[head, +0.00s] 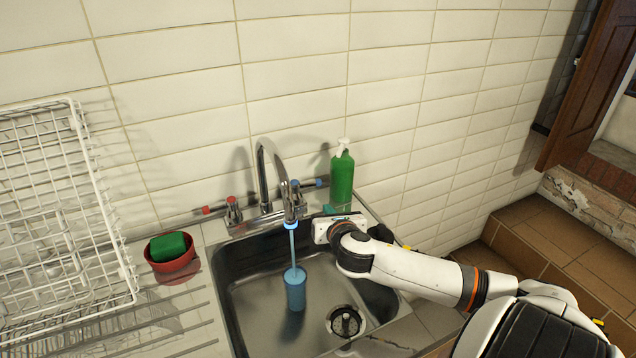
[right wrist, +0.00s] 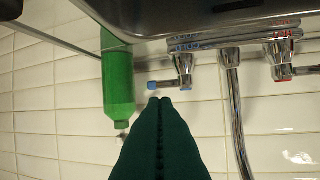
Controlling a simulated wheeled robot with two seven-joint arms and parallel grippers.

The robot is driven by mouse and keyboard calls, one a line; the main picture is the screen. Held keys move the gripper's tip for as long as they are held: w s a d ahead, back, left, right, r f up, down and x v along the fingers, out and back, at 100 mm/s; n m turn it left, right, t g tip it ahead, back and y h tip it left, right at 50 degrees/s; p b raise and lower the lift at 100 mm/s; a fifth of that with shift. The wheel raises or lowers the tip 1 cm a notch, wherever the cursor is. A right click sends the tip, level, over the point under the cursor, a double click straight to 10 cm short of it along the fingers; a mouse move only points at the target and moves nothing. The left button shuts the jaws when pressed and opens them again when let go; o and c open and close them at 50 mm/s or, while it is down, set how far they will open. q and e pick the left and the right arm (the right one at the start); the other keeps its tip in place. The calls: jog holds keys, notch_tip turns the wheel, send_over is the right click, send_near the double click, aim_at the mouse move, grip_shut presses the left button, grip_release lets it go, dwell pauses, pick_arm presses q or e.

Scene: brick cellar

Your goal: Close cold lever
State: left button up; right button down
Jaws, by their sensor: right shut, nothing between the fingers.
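The cold tap (head: 296,190) is chrome, with a lever ending in a blue tip (head: 319,182) that points right towards the green bottle. In the right wrist view, which looks upside down, the blue lever tip (right wrist: 153,86) is right by my fingertips. I cannot tell whether they touch. My right gripper (head: 340,214) is at the sink's back right corner, close to the lever. Its dark green fingers (right wrist: 159,101) are shut and empty. Water runs from the spout (head: 290,224) into a blue cup (head: 295,290) in the sink. My left gripper is out of view.
The hot tap (head: 233,209) has a red-tipped lever pointing left. A red bowl with a green sponge (head: 168,247) and a white dish rack (head: 128,262) are at the left. The tiled wall is close behind.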

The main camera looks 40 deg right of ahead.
jog(key=n+p, duration=0.1)
send_near(314, 185)
jog(key=x, duration=0.6)
jog(key=shift+w+d, duration=0.1)
jog(key=shift+w, duration=0.25)
